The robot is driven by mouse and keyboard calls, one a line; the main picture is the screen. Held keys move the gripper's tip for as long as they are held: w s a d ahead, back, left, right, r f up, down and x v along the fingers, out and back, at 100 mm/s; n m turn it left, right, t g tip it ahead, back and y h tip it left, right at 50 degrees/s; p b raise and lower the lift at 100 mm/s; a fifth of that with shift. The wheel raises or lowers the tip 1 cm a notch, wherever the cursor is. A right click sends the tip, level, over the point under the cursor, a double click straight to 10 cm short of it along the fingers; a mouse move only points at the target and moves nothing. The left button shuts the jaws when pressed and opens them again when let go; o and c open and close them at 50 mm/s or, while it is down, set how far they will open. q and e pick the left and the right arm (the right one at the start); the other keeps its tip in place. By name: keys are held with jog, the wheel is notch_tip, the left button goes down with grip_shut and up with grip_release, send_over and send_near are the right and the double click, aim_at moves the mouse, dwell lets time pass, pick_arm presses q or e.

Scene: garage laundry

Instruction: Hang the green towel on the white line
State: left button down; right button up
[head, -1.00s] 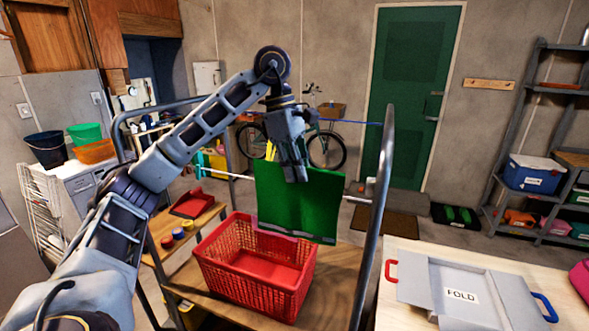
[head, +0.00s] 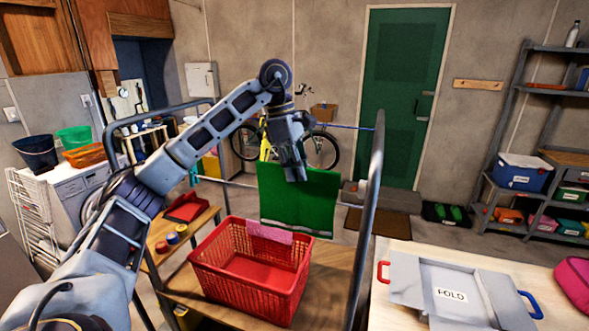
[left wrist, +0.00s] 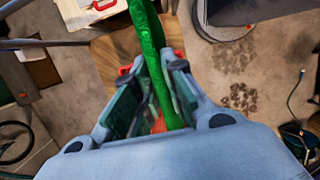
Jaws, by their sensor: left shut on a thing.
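The green towel (head: 297,207) hangs down flat from my left gripper (head: 296,174), behind the red basket and above it. The gripper is shut on the towel's upper edge. In the left wrist view the towel (left wrist: 147,45) runs between the two fingers (left wrist: 150,85). The white line (head: 232,183) shows left of the towel, at about the height of its upper part. The towel hides the line's middle, and I cannot tell whether they touch. My right gripper is not in view.
The red basket (head: 207,268) stands on a wooden surface, with a pink piece (head: 269,232) on its far rim. A grey rail (head: 368,200) rises to the right. A blue line (head: 345,126) runs higher up. The grey folding board (head: 415,285) lies on the right table.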

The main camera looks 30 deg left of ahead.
aim_at(299, 194)
pick_arm(q)
jog(key=shift+w+a+p, duration=0.25)
jog(key=shift+w+p, duration=0.3)
jog(key=shift+w, duration=0.4)
jog(key=shift+f+b, duration=2.85)
jog(key=shift+f, duration=1.35)
jog(key=c, duration=1.4)
grip_release()
jog(key=shift+v, duration=5.95)
